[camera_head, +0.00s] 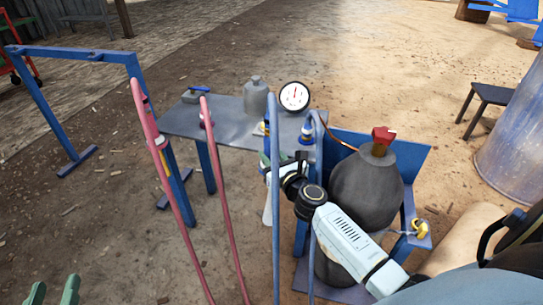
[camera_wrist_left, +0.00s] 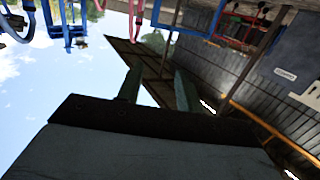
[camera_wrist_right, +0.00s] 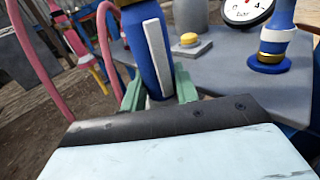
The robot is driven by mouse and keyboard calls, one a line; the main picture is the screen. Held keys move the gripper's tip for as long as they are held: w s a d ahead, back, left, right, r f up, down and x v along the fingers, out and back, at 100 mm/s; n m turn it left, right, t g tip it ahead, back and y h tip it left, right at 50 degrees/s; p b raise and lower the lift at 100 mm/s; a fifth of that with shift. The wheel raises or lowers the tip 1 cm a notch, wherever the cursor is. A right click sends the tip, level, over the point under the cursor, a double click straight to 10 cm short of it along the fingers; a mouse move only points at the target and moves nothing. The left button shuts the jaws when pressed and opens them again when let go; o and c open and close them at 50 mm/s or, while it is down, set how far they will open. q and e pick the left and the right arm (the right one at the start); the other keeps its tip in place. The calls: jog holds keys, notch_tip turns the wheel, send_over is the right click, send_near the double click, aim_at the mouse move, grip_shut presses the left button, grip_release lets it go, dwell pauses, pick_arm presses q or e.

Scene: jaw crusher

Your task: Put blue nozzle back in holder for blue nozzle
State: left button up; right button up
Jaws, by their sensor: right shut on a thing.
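The blue nozzle (camera_wrist_right: 148,55), with a pale lever strip along its side, stands roughly upright between the green fingers of my right gripper (camera_wrist_right: 160,92). The gripper is shut on it. In the head view my right gripper (camera_head: 266,160) is at the table's front edge, partly behind a blue hose (camera_head: 276,220). A second blue fitting with a gold ring (camera_wrist_right: 272,42) stands on the table to the right. I cannot tell which part is the blue nozzle's holder. My left gripper (camera_head: 54,291) is open and empty at the lower left, its fingers apart in the left wrist view (camera_wrist_left: 156,88).
The grey metal table (camera_head: 228,123) carries a grey bottle (camera_head: 255,97) and a round gauge (camera_head: 294,96). Pink hoses (camera_head: 165,170) hang left of my right gripper. A dark tank (camera_head: 367,188) stands close to my right arm. A blue frame (camera_head: 70,52) is at left.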

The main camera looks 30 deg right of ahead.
jog(key=o, duration=1.2)
jog(key=shift+s, duration=0.25)
jog(key=s, duration=0.3)
jog(key=s+p, duration=0.1)
jog(key=s, duration=0.1)
jog(key=shift+s+a, duration=0.25)
jog(key=shift+s, duration=0.1)
pick_arm(q)
jog(key=shift+s+a+f+g+y, duration=0.2)
jog(key=shift+f+g, duration=0.25)
jog(key=shift+f, duration=0.2)
jog(key=shift+s+a+f+g+y, duration=0.2)
jog(key=shift+f+g, duration=0.3)
jog(key=shift+f, duration=0.2)
jog(key=shift+s+a+f+g+y, duration=0.1)
jog(key=shift+s+a+f+g, duration=0.1)
jog(key=shift+f+g, duration=0.35)
pick_arm(e)
jog(key=shift+s+a, duration=0.15)
jog(key=shift+s, duration=1.65)
jog(key=shift+s+a, duration=0.1)
jog(key=shift+s, duration=1.7)
pick_arm(q)
jog(key=shift+f, duration=0.1)
